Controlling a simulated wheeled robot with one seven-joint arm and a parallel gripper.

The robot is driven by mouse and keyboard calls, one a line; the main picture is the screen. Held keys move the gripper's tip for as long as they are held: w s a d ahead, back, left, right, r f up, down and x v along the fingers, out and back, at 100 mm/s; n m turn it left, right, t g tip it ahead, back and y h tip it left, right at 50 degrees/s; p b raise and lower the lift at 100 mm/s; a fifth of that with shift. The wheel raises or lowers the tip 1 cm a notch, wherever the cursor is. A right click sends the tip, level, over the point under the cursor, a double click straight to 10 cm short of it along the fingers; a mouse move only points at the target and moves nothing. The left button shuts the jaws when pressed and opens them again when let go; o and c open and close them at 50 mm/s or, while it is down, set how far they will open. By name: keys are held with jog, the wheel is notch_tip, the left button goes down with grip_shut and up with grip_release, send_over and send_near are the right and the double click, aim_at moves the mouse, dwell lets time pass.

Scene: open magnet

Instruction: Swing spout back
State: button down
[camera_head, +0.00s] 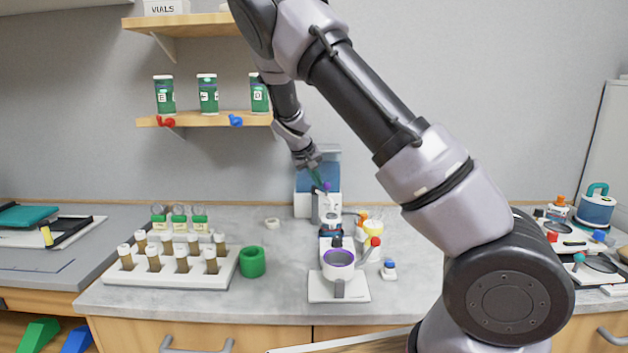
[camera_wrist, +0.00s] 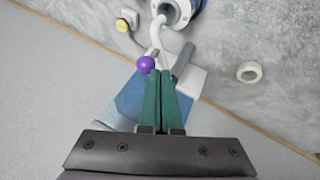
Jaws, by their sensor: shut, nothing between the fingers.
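A white bench apparatus with a blue tank (camera_head: 302,182) behind it stands near the middle of the counter. Its white curved spout (camera_wrist: 181,42) shows in the wrist view, with a purple ball knob (camera_wrist: 146,64) near it. In the head view the knob (camera_head: 326,187) is small, just below the fingertips. My gripper (camera_wrist: 160,74) has green fingers pressed together, with nothing between them. The fingertips are just right of the knob in the wrist view; I cannot tell whether they touch it. A white cup with a purple rim (camera_head: 338,272) stands at the front on a white base (camera_head: 356,291).
A white rack of brown-filled vials (camera_head: 170,272) and a green ring (camera_head: 252,262) stand to the left. A white tape roll (camera_head: 272,224) lies behind them. A shelf (camera_head: 205,119) with green jars is above left.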

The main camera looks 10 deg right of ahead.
aim_at(327, 185)
jog(key=shift+d, duration=0.15)
jog(key=shift+d+n, duration=0.2)
jog(key=shift+n, duration=0.2)
jog(key=shift+d+n+t+y, duration=0.7)
jog(key=shift+d+n+y, duration=0.3)
jog(key=shift+d+n, duration=0.45)
jog(key=w+d+n+y, duration=0.2)
jog(key=w+d+n, duration=0.2)
jog(key=d, duration=0.1)
jog(key=shift+t, duration=0.3)
jog(key=shift+w+d, duration=0.1)
dwell(0.4)
